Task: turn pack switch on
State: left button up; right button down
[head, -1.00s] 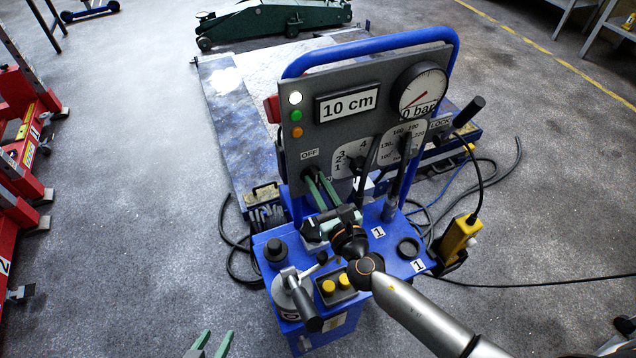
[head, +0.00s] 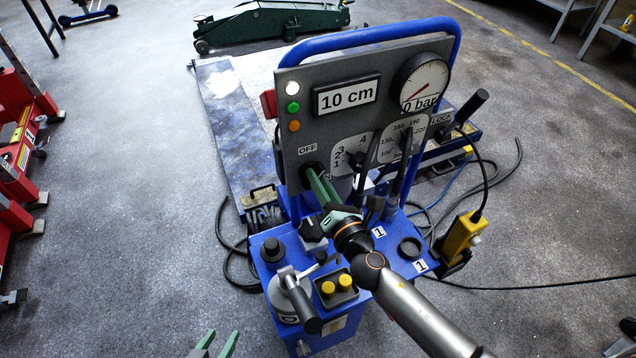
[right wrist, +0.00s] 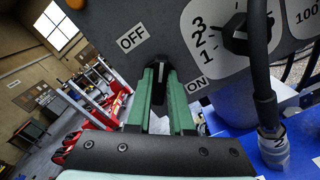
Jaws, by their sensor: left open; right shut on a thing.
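The pack switch is a black rotary knob (right wrist: 158,72) on the grey control panel, between the OFF label (right wrist: 131,38) and the ON label (right wrist: 196,84) in the right wrist view. My right gripper (right wrist: 160,85) is shut on this knob with its green fingers on both sides. In the head view the right gripper (head: 315,177) reaches the panel just below the OFF label (head: 307,149); the ON label is hidden there. The knob's pointing direction is hard to tell behind the fingers. My left gripper (head: 218,343) is open and empty, low in front of the blue cart.
The panel carries a 10 cm display (head: 346,95), a pressure gauge (head: 422,82), lamps, and a numbered selector (head: 355,158) right of the switch. Levers (head: 404,165) stand close by. A yellow pendant (head: 460,237) hangs at the cart's right.

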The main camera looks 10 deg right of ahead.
pick_arm(q)
jog(key=shift+w+d+f+b, duration=0.3)
jog(key=shift+d+f+b, duration=0.25)
jog(key=shift+b, duration=0.3)
pick_arm(e)
jog(key=shift+d+f+m, duration=0.1)
jog(key=shift+f+m, duration=0.1)
jog(key=shift+m, duration=2.3)
jog(key=shift+d+f+m, duration=0.1)
jog(key=shift+f+m, duration=0.1)
jog(key=shift+m, duration=2.3)
pick_arm(q)
jog(key=shift+s+f, duration=0.1)
jog(key=shift+s, duration=0.05)
pick_arm(e)
jog(key=c, duration=0.8)
grip_release()
pick_arm(q)
jog(key=shift+s, duration=0.1)
